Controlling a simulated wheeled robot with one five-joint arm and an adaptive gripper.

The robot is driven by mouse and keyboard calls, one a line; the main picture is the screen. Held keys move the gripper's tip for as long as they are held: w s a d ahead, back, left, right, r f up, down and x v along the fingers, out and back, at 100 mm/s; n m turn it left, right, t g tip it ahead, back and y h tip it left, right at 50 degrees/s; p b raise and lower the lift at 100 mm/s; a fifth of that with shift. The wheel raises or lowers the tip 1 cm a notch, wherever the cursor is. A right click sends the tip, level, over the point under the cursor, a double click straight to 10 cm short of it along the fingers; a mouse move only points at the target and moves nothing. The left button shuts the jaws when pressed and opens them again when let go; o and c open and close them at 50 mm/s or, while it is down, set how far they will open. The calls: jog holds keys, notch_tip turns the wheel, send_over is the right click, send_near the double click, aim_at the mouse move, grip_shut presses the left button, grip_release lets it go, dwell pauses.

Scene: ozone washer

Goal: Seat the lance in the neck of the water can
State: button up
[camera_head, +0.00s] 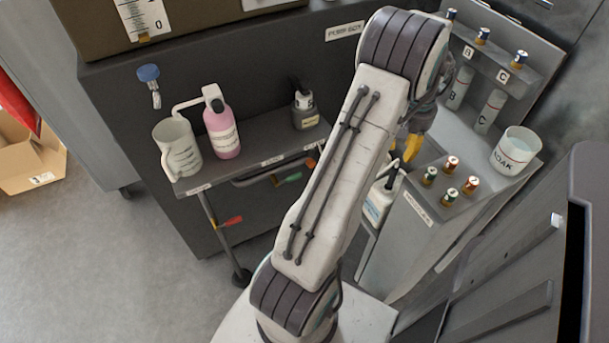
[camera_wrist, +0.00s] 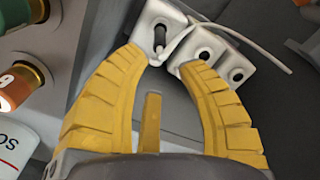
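My gripper (camera_head: 410,148) has yellow fingers and hangs over the right-hand cart in the head view. In the wrist view my gripper (camera_wrist: 163,62) has its fingertips apart, close to a white block with a dark slot (camera_wrist: 160,32). I cannot tell whether they touch it. A thin white tube (camera_wrist: 245,44) runs off to the right of the blocks. A white labelled container (camera_head: 375,204) stands low beside the cart, partly behind my arm, with a dark part above it. It may be the water can; its neck is not clear. I cannot identify the lance with certainty.
The cart top (camera_head: 440,210) holds several small capped vials. A white SOAK beaker (camera_head: 515,150) stands at its right. On the left shelf stand a white jug (camera_head: 178,150), a pink bottle (camera_head: 222,130) and a dark bottle (camera_head: 304,108). Floor (camera_head: 120,260) is clear at lower left.

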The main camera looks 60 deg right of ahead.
jog(key=w+a+r+n, duration=0.2)
jog(key=w+a+r, duration=0.15)
jog(key=w, duration=0.45)
jog(key=w+a+r+n, duration=0.2)
jog(key=w+a+r, duration=0.15)
jog(key=w, duration=0.45)
jog(key=w+a+r+n+h, duration=0.1)
jog(key=w+a+r+n, duration=0.1)
jog(key=w+a, duration=0.35)
jog(key=w+a+r+n, duration=0.1)
jog(key=w+a, duration=0.2)
jog(key=a, duration=0.5)
jog(key=s+a+r+n+t, duration=0.1)
jog(key=a+n, duration=0.3)
jog(key=a, duration=0.8)
jog(key=s+a+n+t+y, duration=0.1)
jog(key=s+a+n, duration=0.2)
jog(key=a, duration=1)
jog(key=shift+r+n+t, duration=0.3)
jog(key=shift+r+n, duration=0.05)
jog(key=shift+n, duration=0.45)
jog(key=shift+w, duration=0.1)
